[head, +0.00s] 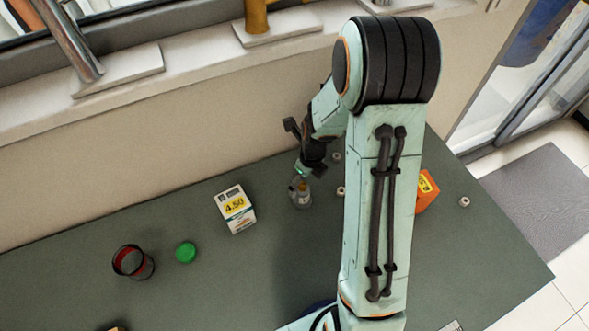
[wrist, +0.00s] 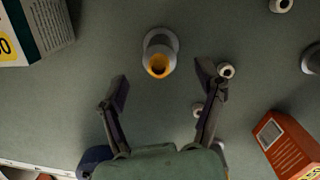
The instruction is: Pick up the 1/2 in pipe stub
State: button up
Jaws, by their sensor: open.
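A short grey cylinder with an orange-yellow opening (wrist: 160,50) stands on the counter in the wrist view, and I cannot read a size on it. It looks like a pipe stub and shows in the head view (head: 301,196) just below my gripper (head: 303,172). In the wrist view my gripper (wrist: 162,80) is open and empty, its two fingers spread left and right. The cylinder lies just beyond the fingertips, roughly midway between them. I cannot tell how high the fingers are above the counter.
Small pale rings (wrist: 226,71) (head: 464,202) lie near the right finger and farther right. A priced white box (head: 235,209), green cap (head: 186,252) and dark red-lined cup (head: 133,262) stand left. An orange box (head: 427,190) is partly behind my arm. A wall bounds the counter's back.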

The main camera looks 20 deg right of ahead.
aim_at(301, 191)
jog(key=f, duration=0.5)
jog(key=shift+w+a+f, duration=0.15)
jog(key=shift+w+f, duration=0.05)
jog(key=shift+w, duration=0.1)
jog(key=shift+c, duration=0.2)
grip_shut()
